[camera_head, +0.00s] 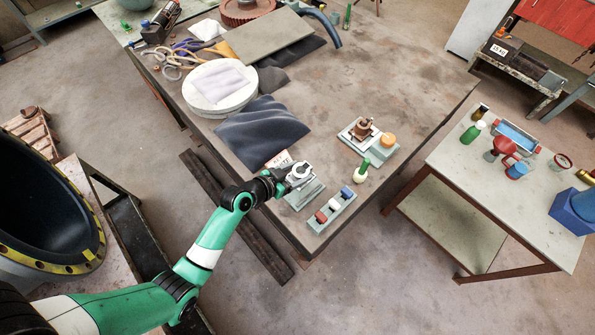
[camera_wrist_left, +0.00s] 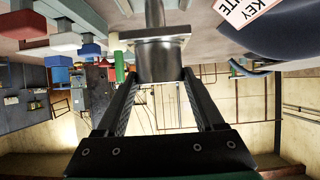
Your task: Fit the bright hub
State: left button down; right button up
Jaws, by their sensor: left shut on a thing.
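My left gripper (camera_head: 297,176) reaches in over the near edge of the large table. It is shut on the bright hub (camera_head: 301,170), a pale silvery metal piece. In the left wrist view the hub (camera_wrist_left: 158,58) sits between the fingertips and shows a flat flange. A grey-green block (camera_head: 308,193) lies just below the gripper; I cannot tell whether the hub touches it. To the right, a pale fixture (camera_head: 349,138) carries a brown metal part (camera_head: 361,129) and an orange-brown round piece (camera_head: 388,140). My right gripper is not in view.
A tray (camera_head: 318,226) with red, white and blue pieces lies close to the right of my gripper. A green-topped bottle (camera_head: 361,172) stands near it. Dark cloth (camera_head: 262,132) and a white card (camera_head: 278,159) lie behind. The table's far right is clear.

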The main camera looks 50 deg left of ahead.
pick_arm(q)
jog(key=shift+f+b, duration=3.25)
jog(key=shift+f, duration=0.25)
grip_release()
jog(key=shift+f, duration=0.1)
jog(key=shift+s+r, duration=0.25)
jog(key=shift+s, duration=0.1)
jog(key=p+v, duration=0.2)
jog(key=v, duration=0.8)
jog(key=shift+s+r+p, duration=0.2)
jog(key=shift+s+p, duration=0.1)
jog(key=shift+s, duration=0.1)
